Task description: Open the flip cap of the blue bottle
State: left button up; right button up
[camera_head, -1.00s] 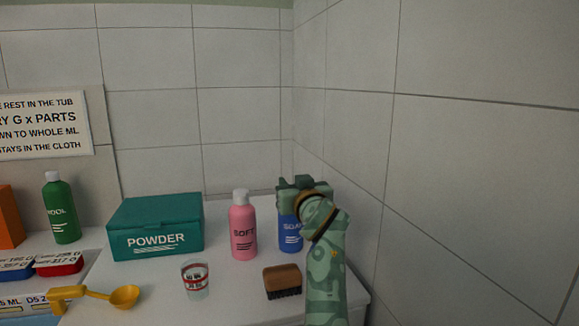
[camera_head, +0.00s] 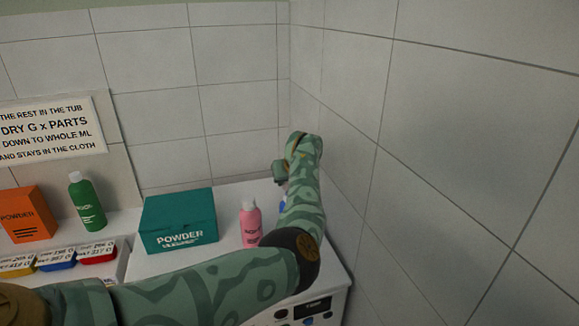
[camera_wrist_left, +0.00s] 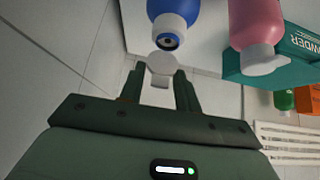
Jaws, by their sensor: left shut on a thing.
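The blue bottle (camera_wrist_left: 182,8) is at the top of the left wrist view, with its white collar (camera_wrist_left: 166,24) and a dark opening in it facing my gripper. A white cap piece (camera_wrist_left: 161,66) sits off the opening, between the fingertips of my left gripper (camera_wrist_left: 160,80), which is shut on it. I cannot tell whether a hinge still joins cap and collar. In the head view only a sliver of the blue bottle (camera_head: 283,205) shows behind my left arm; my left gripper (camera_head: 280,171) is above it. My right gripper is not in view.
A pink bottle (camera_head: 250,226) stands just left of the blue one, with a teal powder box (camera_head: 178,220) beside it. A green bottle (camera_head: 86,204) and an orange box (camera_head: 28,214) are further left. The tiled wall (camera_head: 430,180) is close on the right.

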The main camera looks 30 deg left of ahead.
pick_arm(q)
jog(key=shift+w+a+g+h+p, duration=0.2)
jog(key=shift+a+g+h+p, duration=0.05)
jog(key=shift+g+h+p, duration=0.4)
jog(key=shift+f, duration=0.1)
jog(key=shift+g, duration=0.25)
jog(key=shift+f, duration=0.1)
jog(key=o, duration=0.7)
jog(key=shift+c, duration=0.2)
jog(key=shift+w+a, duration=0.1)
jog(key=shift+w, duration=0.05)
